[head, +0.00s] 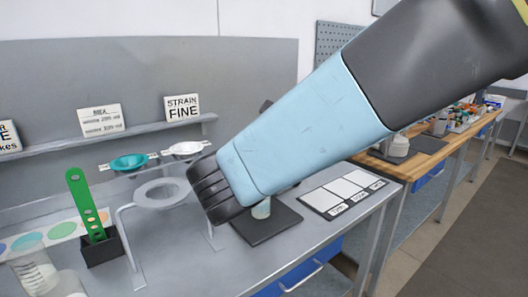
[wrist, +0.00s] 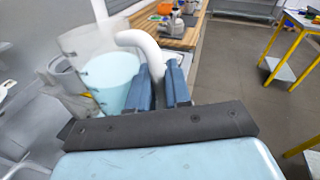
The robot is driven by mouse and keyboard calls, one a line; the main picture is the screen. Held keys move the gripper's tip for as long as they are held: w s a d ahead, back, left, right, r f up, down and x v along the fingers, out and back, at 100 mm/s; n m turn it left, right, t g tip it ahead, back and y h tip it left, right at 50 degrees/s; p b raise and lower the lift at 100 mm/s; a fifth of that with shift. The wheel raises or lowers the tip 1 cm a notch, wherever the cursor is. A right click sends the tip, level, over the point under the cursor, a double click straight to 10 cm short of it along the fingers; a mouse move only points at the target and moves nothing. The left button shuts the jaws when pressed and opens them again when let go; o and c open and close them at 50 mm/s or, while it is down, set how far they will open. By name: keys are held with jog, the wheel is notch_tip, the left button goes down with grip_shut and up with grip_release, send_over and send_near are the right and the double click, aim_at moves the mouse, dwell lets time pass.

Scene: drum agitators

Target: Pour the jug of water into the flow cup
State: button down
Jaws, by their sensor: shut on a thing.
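The jug (wrist: 105,72) is a clear vessel with pale blue water and a thick white handle (wrist: 135,40). It shows at the left of the wrist view, looking close to upright. My gripper (wrist: 158,72) is shut on the handle, one blue finger on each side. In the head view my arm and gripper hide most of what lies behind them. A small pale piece (head: 262,209) shows just below my arm, over a dark square plate; I cannot tell whether it is the jug. I cannot pick out the flow cup for certain.
A stand with a flat ring (head: 160,193) is left of my arm. Behind it are a teal strainer (head: 129,162) and a white strainer (head: 184,149). A green strip stands in a black holder (head: 102,247). A graduated clear beaker (head: 35,272) is front left. A card (head: 343,194) lies right.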

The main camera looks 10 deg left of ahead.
jog(key=shift+s+d+f+m+t+h+b, duration=0.15)
jog(key=shift+s+d+f+m+t+b, duration=0.1)
jog(key=shift+f+m+b, duration=0.35)
jog(key=shift+s+d+f+m+t+h+b, duration=0.15)
jog(key=shift+s+f+m+t+b, duration=0.2)
jog(key=shift+f+b, duration=0.35)
jog(key=shift+w+r, duration=0.1)
jog(key=shift+w, duration=0.05)
